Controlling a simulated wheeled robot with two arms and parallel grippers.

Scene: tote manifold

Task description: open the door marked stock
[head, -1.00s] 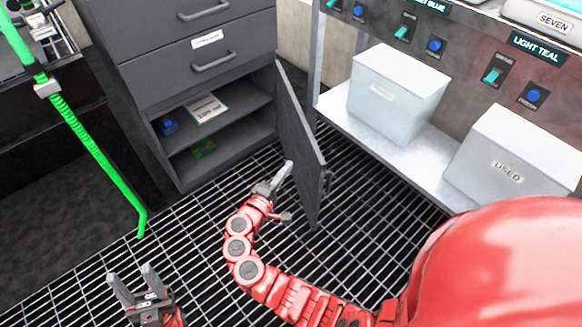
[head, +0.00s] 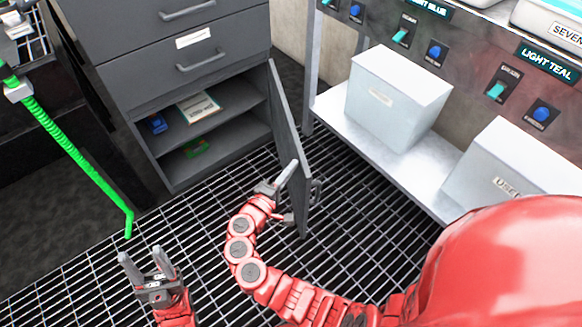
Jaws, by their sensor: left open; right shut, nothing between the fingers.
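The grey cabinet door (head: 284,125) stands swung open at the right side of the cabinet's lower section. Its handle (head: 315,191) is on the face turned to the right; no marking on the door is readable from here. My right gripper (head: 290,180) is shut and empty, at the inner face of the door near its free edge; whether it touches cannot be told for certain. My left gripper (head: 145,256) is open and empty above the floor grating at the lower left.
The grey cabinet (head: 165,95) shows drawers above and open shelves with a few small items. A metal shelf (head: 365,142) with pale bins (head: 395,100) stands to the right of the door. A green hose (head: 75,155) hangs at the left. Grating (head: 90,275) covers the floor.

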